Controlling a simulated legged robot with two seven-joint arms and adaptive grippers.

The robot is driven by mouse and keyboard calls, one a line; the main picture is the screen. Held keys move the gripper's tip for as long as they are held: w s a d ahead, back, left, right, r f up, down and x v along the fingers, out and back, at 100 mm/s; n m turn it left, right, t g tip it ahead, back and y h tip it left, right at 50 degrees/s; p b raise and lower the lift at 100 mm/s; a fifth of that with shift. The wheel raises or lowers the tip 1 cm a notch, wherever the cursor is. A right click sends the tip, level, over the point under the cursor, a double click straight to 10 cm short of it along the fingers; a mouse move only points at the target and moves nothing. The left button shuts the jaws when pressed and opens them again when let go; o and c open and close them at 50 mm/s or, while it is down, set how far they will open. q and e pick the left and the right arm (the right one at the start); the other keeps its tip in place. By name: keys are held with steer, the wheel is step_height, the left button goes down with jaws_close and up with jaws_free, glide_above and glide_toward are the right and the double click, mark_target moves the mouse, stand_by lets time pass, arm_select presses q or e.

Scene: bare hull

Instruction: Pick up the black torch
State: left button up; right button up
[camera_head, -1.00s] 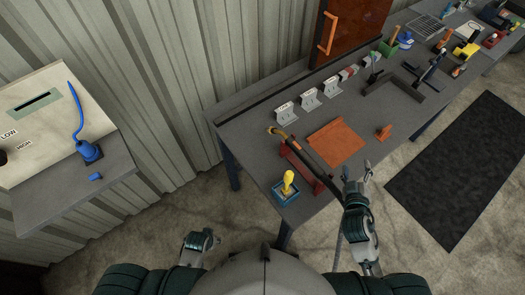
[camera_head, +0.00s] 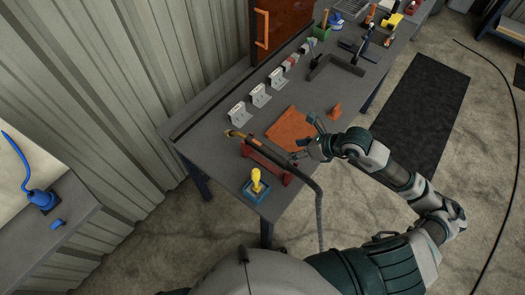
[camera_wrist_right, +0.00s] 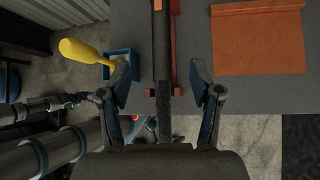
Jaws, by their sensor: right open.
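The black torch (camera_head: 283,163) lies across a red stand (camera_head: 262,158) near the table's front corner, its orange-brown neck pointing left and its hose hanging over the edge. My right gripper (camera_head: 304,137) is open and empty, above the table beside the torch in the head view. In the right wrist view, the torch (camera_wrist_right: 161,50) runs lengthwise between the two spread fingers of my right gripper (camera_wrist_right: 159,78); the fingers are apart from it, and depth is hard to tell. My left gripper is out of view.
A yellow-handled tool (camera_head: 256,182) in a blue holder (camera_head: 254,194) stands close to the torch. An orange plate (camera_head: 291,128) and a small orange object (camera_head: 335,112) lie beyond it. White brackets (camera_head: 260,95) line the back. A blue-tool table (camera_head: 62,245) is at left.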

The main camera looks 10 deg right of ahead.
mark_target(272, 151)
steer(key=x, duration=0.2)
steer(key=p+x, duration=0.1)
steer(key=x, duration=0.5)
steer(key=shift+w+d+f, duration=0.15)
steer(key=shift+d+f, duration=0.05)
steer(key=shift+f, duration=0.1)
steer(key=shift+w+f+p, duration=0.25)
steer(key=shift+f+p, duration=0.15)
steer(key=x, duration=0.3)
steer(key=a+p+x, duration=0.1)
steer(key=x, duration=0.1)
steer(key=shift+s+r, duration=0.1)
steer(key=shift+r, duration=0.15)
steer(key=shift+a+f, duration=0.1)
steer(key=shift+a, duration=0.05)
steer(key=shift+d, duration=0.45)
steer(key=c, duration=1.2)
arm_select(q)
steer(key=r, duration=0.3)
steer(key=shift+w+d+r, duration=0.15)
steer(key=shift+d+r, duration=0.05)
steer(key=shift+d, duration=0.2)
arm_select(e)
jaws_close()
